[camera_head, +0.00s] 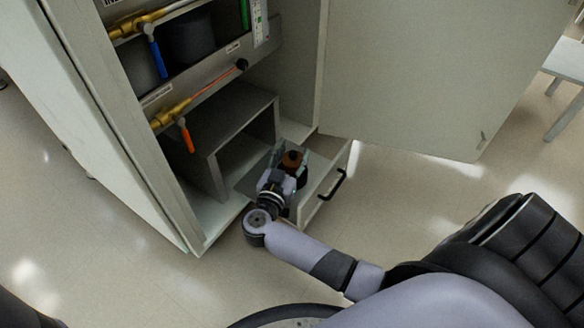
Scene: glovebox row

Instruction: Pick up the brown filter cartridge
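The brown filter cartridge (292,159) shows as a small reddish-brown round top in the pulled-out drawer at the bottom of the cabinet. My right gripper (289,162) reaches down over the drawer from the front. Its fingers are apart, one on each side of the brown cartridge. I cannot tell whether they touch it. The lower part of the cartridge is hidden by the gripper and the drawer. My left gripper is not in view.
The drawer (325,187) has a white front with a black handle. The open cabinet door (410,80) stands to the right. A grey shelf box (228,118) is left of the drawer. Above are brass valves with a blue lever (155,58) and an orange lever (186,135).

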